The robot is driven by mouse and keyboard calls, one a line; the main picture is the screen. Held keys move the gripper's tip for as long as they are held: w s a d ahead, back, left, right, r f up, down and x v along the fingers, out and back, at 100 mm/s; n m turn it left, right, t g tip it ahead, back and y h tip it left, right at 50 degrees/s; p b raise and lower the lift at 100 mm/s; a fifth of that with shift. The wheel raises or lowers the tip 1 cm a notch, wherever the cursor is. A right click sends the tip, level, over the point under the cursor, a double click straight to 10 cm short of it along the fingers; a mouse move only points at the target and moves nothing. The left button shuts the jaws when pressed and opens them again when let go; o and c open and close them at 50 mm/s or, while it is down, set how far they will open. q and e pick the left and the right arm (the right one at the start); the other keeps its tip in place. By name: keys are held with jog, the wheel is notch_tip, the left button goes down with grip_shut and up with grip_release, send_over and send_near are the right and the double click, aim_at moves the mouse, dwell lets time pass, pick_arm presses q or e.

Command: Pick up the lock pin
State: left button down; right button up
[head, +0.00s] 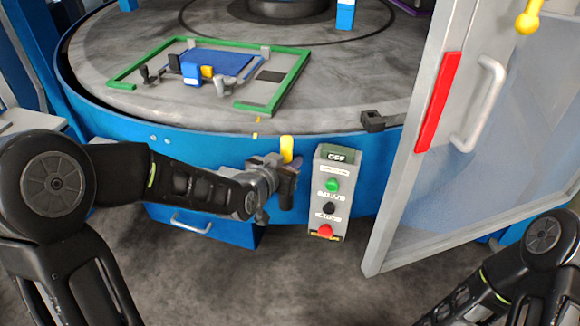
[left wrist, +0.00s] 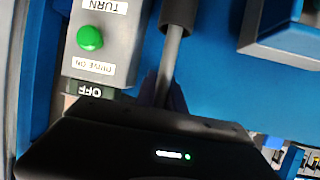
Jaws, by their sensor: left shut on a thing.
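The lock pin (head: 287,149) shows in the head view as a yellow grip standing up at my left gripper, in front of the blue table skirt. My left gripper (head: 276,168) is shut on it. In the left wrist view, a grey shaft (left wrist: 169,62) runs from between the dark fingers (left wrist: 162,100) into a thick dark sleeve (left wrist: 179,14). The yellow grip is hidden there by the gripper body. I cannot tell whether the pin's lower end is free or seated. Only a part of my right arm shows at the lower right; its gripper is out of view.
A control box (head: 330,203) with green, black and red buttons stands close right of my left gripper. The framed clear door (head: 412,160) stands open at right. A round turntable (head: 352,103) carries a green-edged frame (head: 297,75). A blue drawer (head: 215,229) is below.

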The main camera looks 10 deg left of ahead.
aim_at(288, 136)
pick_arm(q)
notch_tip(288, 136, up, 8)
jog(key=shift+r+p, duration=0.1)
jog(key=shift+p, duration=0.35)
dwell(0.3)
